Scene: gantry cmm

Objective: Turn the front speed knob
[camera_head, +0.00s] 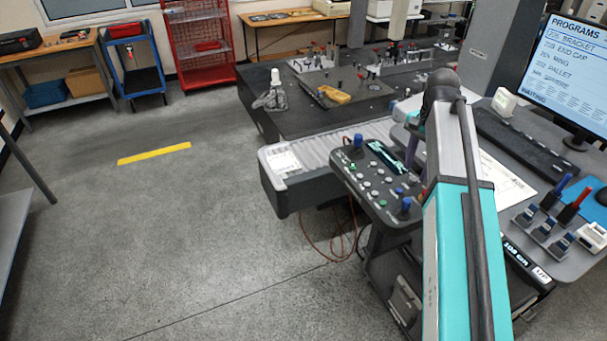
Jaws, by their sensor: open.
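A dark control panel (345,172) stands right of centre, with rows of small buttons and a lit display (384,157). One blue-topped control (357,141) sits at its far left corner. Another blue-topped control (405,207) sits at its near right end, close beside my arm. The labels are too small to read, so I cannot tell which is the front speed knob. My teal and grey arm rises in front of the panel's right side and hides part of it.
A dark measuring table (300,112) with fixtures lies behind the panel. To the right are a monitor (565,75), a keyboard (520,143) and a desk with several small blue-and-grey items. A red cable hangs below the panel. The floor at left is clear, with a yellow stripe (154,153).

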